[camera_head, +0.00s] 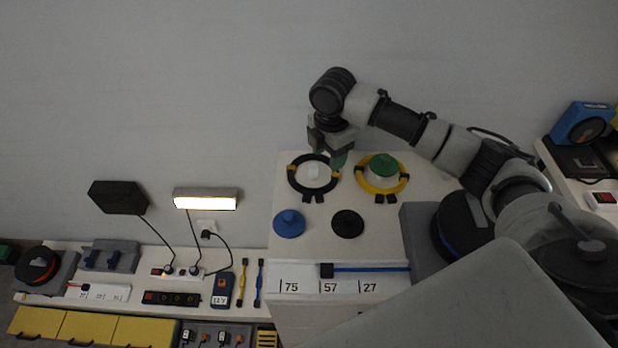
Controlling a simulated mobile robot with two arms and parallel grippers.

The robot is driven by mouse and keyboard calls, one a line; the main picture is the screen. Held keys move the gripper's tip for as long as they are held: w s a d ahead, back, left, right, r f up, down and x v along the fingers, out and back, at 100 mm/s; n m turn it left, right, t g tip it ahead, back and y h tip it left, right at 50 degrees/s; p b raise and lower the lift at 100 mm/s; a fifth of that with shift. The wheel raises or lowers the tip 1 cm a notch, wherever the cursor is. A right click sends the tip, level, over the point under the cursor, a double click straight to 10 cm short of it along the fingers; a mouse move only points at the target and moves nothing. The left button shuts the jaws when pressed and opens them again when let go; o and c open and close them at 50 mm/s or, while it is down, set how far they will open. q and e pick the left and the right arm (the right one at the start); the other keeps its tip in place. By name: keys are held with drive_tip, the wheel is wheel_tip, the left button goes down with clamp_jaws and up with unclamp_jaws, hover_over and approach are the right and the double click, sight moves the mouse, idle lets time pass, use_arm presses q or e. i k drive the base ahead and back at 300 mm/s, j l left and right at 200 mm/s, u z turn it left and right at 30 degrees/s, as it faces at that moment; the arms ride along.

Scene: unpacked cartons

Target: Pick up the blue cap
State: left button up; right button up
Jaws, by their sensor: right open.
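The blue cap (289,223) is a round disc with a small raised knob. It lies on the white carton top (320,238), near the left edge and in front of the black ring. My right gripper (327,158) is open and points down above the black ring (315,187), behind the blue cap and apart from it. It seems to hold nothing. My left gripper is not in view.
A black cap (348,224) lies right of the blue one. A yellow ring (382,191) surrounds a green-topped piece (383,167). A blue rod (370,268) lies along the front. A lower bench (130,275) with cables and a lit lamp (206,200) stands left.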

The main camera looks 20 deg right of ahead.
sight(288, 223)
drive_tip(key=j+z, duration=0.2)
drive_tip(key=j, duration=0.5)
drive_tip(key=k+j+z, duration=0.2)
drive_tip(key=j, duration=0.5)
drive_tip(key=i+j, duration=0.05)
drive_tip(key=i, duration=0.05)
